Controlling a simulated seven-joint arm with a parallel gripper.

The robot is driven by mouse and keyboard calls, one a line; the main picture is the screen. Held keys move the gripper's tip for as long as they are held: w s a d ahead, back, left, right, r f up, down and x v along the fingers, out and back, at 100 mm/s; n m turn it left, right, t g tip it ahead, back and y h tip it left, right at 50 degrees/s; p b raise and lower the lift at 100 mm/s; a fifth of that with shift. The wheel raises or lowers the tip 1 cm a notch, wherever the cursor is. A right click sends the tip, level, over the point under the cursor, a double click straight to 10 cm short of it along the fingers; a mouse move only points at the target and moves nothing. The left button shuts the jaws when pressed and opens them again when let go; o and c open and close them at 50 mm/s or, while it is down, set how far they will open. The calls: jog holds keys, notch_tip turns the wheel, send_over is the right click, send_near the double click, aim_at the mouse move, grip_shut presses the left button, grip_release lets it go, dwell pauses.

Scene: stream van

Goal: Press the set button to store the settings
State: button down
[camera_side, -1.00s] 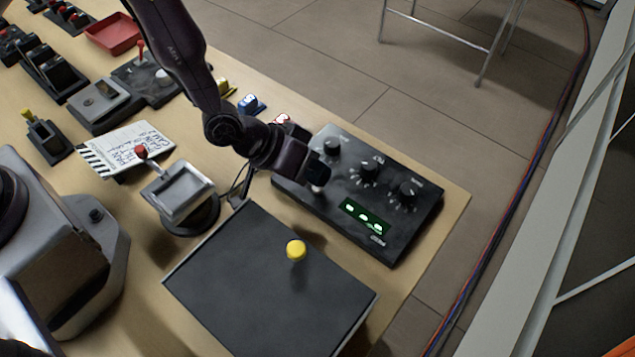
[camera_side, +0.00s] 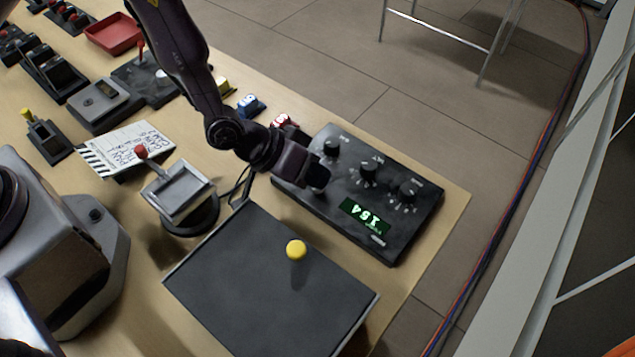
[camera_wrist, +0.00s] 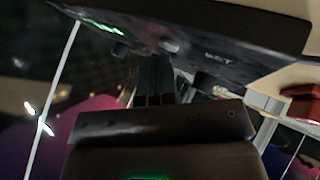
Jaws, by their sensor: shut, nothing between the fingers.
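A black control box (camera_side: 345,222) with three dark knobs, the middle one (camera_side: 368,173) among them, lies near the right end of the table in the side view. Its green display (camera_side: 364,213) shows digits, seen turned. My gripper (camera_side: 318,182) is shut and empty, low over the box's left part, beside the knobs. The set button is hidden by it in the side view; whether the fingers touch it I cannot tell. In the wrist view my fingers (camera_wrist: 154,85) reach the dark box (camera_wrist: 230,30), near a blurred white label (camera_wrist: 218,58).
Small blue (camera_side: 250,105) and red-and-white (camera_side: 284,122) items sit behind the wrist. The table's right edge is close to the box.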

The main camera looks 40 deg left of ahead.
jog(key=shift+r, duration=0.85)
jog(key=shift+r, duration=2.5)
